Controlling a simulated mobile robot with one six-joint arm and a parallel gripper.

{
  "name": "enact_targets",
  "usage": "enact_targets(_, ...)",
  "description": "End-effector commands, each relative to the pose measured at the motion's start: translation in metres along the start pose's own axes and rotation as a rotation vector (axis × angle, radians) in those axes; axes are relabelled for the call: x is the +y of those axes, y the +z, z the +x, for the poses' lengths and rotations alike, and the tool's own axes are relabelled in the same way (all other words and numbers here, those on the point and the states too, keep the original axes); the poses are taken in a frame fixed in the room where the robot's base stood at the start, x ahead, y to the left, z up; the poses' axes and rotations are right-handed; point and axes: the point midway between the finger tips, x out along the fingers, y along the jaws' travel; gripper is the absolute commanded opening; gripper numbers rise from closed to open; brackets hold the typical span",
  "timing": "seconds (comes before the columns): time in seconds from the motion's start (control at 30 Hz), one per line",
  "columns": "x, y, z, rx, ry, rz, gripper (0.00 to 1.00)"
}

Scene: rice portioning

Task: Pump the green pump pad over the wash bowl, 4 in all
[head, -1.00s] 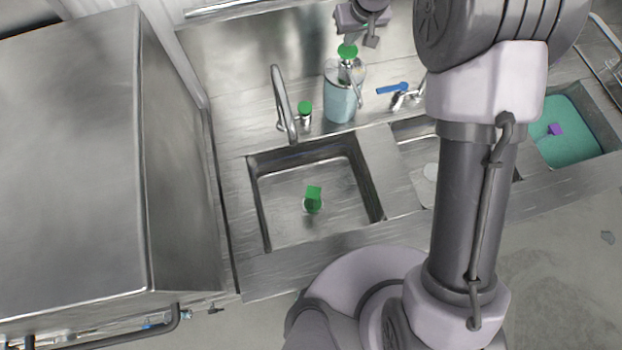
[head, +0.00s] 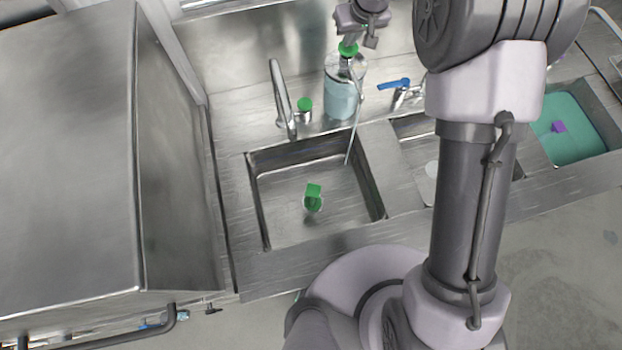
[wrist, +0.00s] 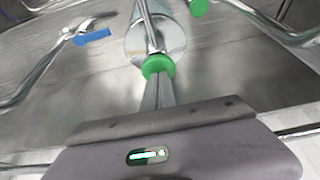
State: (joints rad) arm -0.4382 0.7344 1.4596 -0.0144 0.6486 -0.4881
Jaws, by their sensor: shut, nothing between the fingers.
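The green pump pad (head: 347,49) tops a clear bottle (head: 340,98) of pale blue liquid behind the left sink basin. My gripper (head: 349,39) is shut and empty, its fingertips down on the pad as far as I can see. In the wrist view the shut fingertips (wrist: 157,84) meet the green pad (wrist: 158,66). A thin pale stream (head: 352,139) runs from the pump's spout down into the back right of the left basin, which I take as the wash bowl (head: 258,205).
A green block (head: 313,190) lies in the left basin. A tall faucet (head: 281,96) and a small green-topped fitting (head: 305,105) stand left of the bottle. A blue-handled tap (head: 394,84) is to the right. A teal-filled basin (head: 585,140) holds a purple block.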

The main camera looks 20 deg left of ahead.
Motion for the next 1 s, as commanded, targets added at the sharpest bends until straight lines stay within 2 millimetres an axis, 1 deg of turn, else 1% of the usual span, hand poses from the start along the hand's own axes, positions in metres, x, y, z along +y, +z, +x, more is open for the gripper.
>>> enact_targets(0.03, 0.0, 0.002, 0.004, -0.003, -0.001, 0.0, 0.0)
enact_targets(0.33, 0.0, 0.007, 0.014, -0.004, -0.001, 0.001, 0.0)
enact_targets(0.57, 0.0, 0.006, 0.012, -0.005, -0.001, 0.001, 0.0)
enact_targets(0.67, 0.0, 0.005, 0.008, -0.005, -0.001, 0.001, 0.0)
enact_targets(1.0, 0.0, -0.007, -0.019, -0.003, 0.0, 0.0, 0.0)
